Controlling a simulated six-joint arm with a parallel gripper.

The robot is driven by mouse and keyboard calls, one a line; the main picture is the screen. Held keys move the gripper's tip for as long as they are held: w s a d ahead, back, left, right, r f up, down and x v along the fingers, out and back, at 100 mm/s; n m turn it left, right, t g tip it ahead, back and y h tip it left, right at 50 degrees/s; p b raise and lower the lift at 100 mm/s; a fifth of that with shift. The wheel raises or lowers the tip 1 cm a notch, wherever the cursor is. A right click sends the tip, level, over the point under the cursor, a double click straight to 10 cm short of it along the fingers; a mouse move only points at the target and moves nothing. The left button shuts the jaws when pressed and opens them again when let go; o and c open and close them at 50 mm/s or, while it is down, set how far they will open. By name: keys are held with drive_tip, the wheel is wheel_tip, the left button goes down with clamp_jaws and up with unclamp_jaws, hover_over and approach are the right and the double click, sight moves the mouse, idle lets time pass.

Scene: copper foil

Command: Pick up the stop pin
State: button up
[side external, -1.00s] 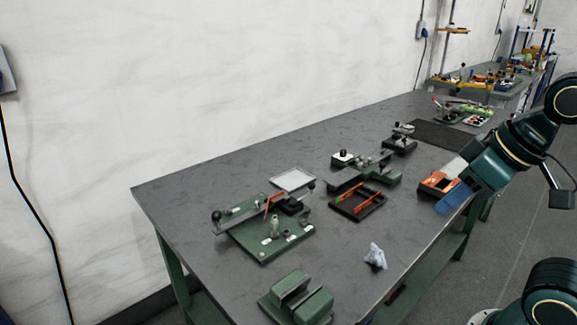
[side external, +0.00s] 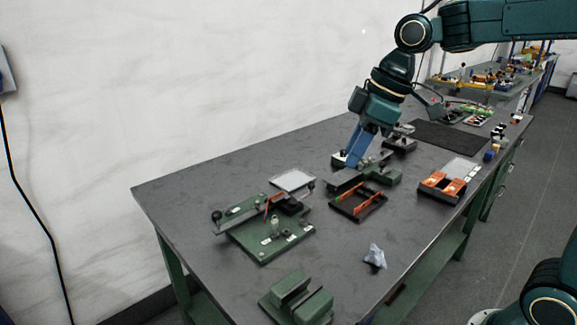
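My gripper (side external: 354,157), with blue fingers, points down at the far side of the bench, over or beside a small green fixture (side external: 385,175). From this angle the gap between its fingers does not show, and I cannot tell whether anything is between them. I cannot pick out the stop pin with certainty at this size. The fixture's far-left end is partly hidden behind my fingers.
A larger green fixture (side external: 262,250) with a lever stands at the left. A black tray (side external: 345,211) holds orange-handled tools. Bare bench surrounds the cloth.

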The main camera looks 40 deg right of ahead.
drive_tip(key=w+f+n+g+y, duration=0.15)
drive_tip(key=w+f+n, duration=0.35)
drive_tip(key=w, duration=0.7)
drive_tip(key=n+g, duration=0.2)
drive_tip(key=n, duration=0.3)
approach(274, 220)
drive_tip(key=shift+d+r+y, duration=0.45)
drive_tip(key=shift+d+r, duration=0.25)
drive_tip(key=shift+d, duration=0.1)
drive_tip(key=shift+x, duration=4.25)
drive_tip(key=shift+f, duration=0.1)
drive_tip(key=shift+x, duration=2.55)
clamp_jaws()
